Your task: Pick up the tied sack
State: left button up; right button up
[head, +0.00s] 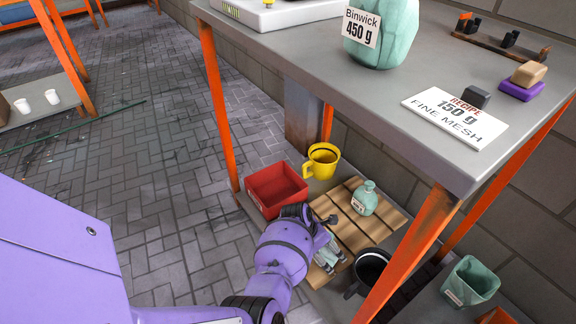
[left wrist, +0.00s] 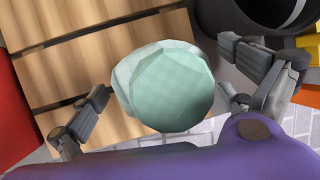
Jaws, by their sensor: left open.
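A small mint-green tied sack (head: 364,199) with a narrow neck and a white label stands on a slatted wooden pallet (head: 335,206) on the low shelf. My left gripper (head: 328,247) is near the front of the pallet, a little short of the sack in the head view. In the left wrist view a pale green rounded sack (left wrist: 165,88) lies between the two spread fingers, with gaps on both sides. The gripper is open and holds nothing. My right gripper is not in view.
A red bin (head: 277,188), a yellow mug (head: 322,160) and a black pot (head: 369,270) stand close around the pallet. An orange table leg (head: 415,250) rises at the right. The grey tabletop (head: 330,55) overhangs behind, bearing a larger Binwick sack (head: 385,30).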

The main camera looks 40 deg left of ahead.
pick_arm(q)
jog(key=shift+w+d+f, duration=0.15)
jog(key=shift+w+f, duration=0.15)
jog(key=shift+f, duration=0.25)
jog(key=shift+w+r, duration=0.1)
jog(key=shift+r, duration=0.1)
jog(key=shift+c, duration=0.5)
jog(key=c, duration=1.6)
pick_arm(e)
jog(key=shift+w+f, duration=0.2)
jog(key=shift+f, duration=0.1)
